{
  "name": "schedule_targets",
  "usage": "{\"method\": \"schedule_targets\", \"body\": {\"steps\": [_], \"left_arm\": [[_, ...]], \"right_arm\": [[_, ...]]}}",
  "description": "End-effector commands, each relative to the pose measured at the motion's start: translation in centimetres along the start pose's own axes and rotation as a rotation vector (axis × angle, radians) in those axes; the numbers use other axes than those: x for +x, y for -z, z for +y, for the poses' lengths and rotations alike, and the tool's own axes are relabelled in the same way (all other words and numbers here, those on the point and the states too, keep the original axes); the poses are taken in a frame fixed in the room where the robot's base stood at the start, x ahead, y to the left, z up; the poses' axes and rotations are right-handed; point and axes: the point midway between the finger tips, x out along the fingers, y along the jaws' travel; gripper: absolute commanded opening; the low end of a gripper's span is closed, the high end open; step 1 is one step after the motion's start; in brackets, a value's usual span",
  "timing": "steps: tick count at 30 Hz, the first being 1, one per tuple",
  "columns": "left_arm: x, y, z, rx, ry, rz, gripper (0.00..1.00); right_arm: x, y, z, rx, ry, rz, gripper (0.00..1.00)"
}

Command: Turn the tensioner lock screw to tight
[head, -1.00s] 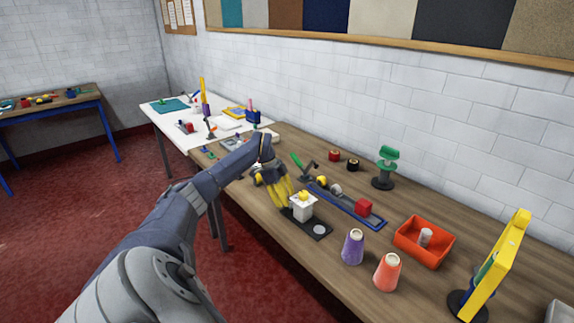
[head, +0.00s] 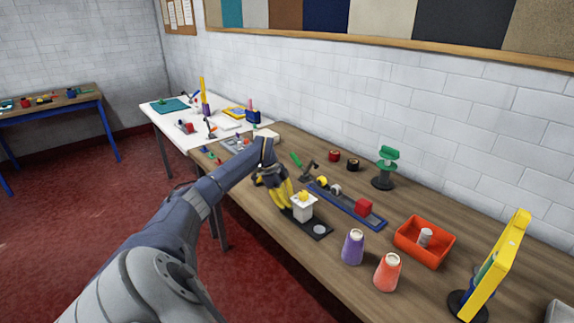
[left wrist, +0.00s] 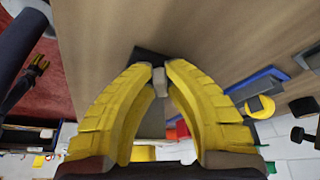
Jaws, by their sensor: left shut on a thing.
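The tensioner appears to be the white block (head: 303,211) with a yellow top (head: 303,196), upright on a black base plate (head: 321,231) on the wooden bench. My left gripper (head: 290,208) comes in from the left, its yellow fingertips at the block's left side. In the left wrist view its fingers (left wrist: 158,72) are shut on a small pale grey piece (left wrist: 159,80), apparently the lock screw. The fingers hide most of the screw in the head view, and its turned position cannot be read. My right gripper is not in view.
A blue tray (head: 340,206) with a red block (head: 364,207) lies just behind the base plate. Purple (head: 353,248) and orange (head: 387,273) cones stand to the right. An orange bin (head: 424,243) and a yellow frame (head: 497,265) are farther right.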

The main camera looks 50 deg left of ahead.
Motion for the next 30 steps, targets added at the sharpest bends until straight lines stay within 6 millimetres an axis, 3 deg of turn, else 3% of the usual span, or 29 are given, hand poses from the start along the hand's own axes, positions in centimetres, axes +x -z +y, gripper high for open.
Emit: {"method": "schedule_targets", "body": {"steps": [16, 30], "left_arm": [[0.0, -0.01, -0.12, 0.042, -0.018, -0.001, 0.0], [0.02, 0.13, -0.62, 0.311, -0.13, -0.001, 0.0]], "right_arm": [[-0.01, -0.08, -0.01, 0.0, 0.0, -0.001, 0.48], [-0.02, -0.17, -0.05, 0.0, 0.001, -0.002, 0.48]]}}
